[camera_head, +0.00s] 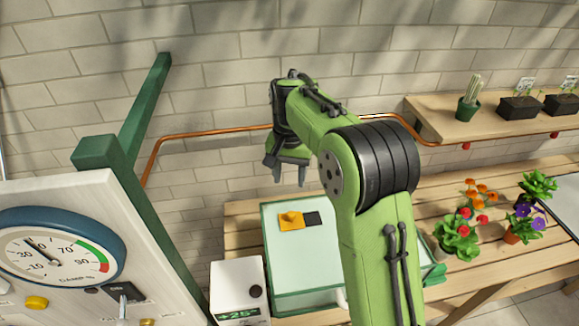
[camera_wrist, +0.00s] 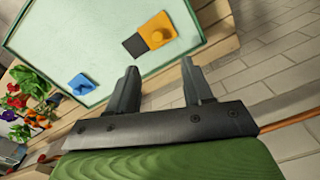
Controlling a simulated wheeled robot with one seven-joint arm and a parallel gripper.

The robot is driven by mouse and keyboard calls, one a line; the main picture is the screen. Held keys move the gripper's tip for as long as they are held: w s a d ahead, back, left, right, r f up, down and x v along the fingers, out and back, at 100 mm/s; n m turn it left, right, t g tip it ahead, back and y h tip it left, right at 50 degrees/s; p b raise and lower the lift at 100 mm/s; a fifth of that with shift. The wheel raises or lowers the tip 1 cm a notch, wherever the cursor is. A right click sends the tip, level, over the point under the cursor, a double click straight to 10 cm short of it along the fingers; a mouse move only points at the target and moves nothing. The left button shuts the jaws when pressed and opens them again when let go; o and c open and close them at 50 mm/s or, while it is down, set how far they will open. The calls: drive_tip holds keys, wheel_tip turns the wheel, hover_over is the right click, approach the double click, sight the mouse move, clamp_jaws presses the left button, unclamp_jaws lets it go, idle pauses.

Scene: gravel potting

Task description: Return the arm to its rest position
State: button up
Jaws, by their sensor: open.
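My gripper (camera_head: 289,172) hangs at the end of my green arm, above the back of a slatted wooden bench (camera_head: 236,209). Its fingers are apart with nothing between them, and they also show empty in the wrist view (camera_wrist: 160,90). Below and in front of it lies a pale green tray or panel (camera_head: 293,273). On the panel are an orange piece with a knob (camera_head: 291,221) and a dark square (camera_head: 313,218) beside it. The wrist view also shows a blue piece (camera_wrist: 81,84) on the panel, hidden behind my arm in the head view.
Potted flowers (camera_head: 460,236) stand on the bench at the right. A copper pipe (camera_head: 205,133) runs along the brick wall. A gauge (camera_head: 58,252) on a white board and a green post (camera_head: 147,100) stand at the left.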

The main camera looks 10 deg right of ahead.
drive_tip(key=shift+r, duration=1)
drive_tip(key=s+d+r+n+t, duration=0.1)
drive_tip(key=s+d+r, duration=0.1)
drive_tip(key=s+r, duration=0.35)
drive_tip(key=s+d+r+n+t, duration=0.1)
drive_tip(key=s+d+r+t, duration=0.1)
drive_tip(key=s, duration=0.6)
drive_tip(key=s+d+f+n+t, duration=0.1)
drive_tip(key=s+f, duration=0.1)
drive_tip(key=s, duration=0.5)
drive_tip(key=s+d+f+n+t+b, duration=0.1)
drive_tip(key=s+f, duration=0.1)
drive_tip(key=s, duration=0.5)
drive_tip(key=shift+s+t, duration=0.3)
drive_tip(key=shift+s, duration=0.1)
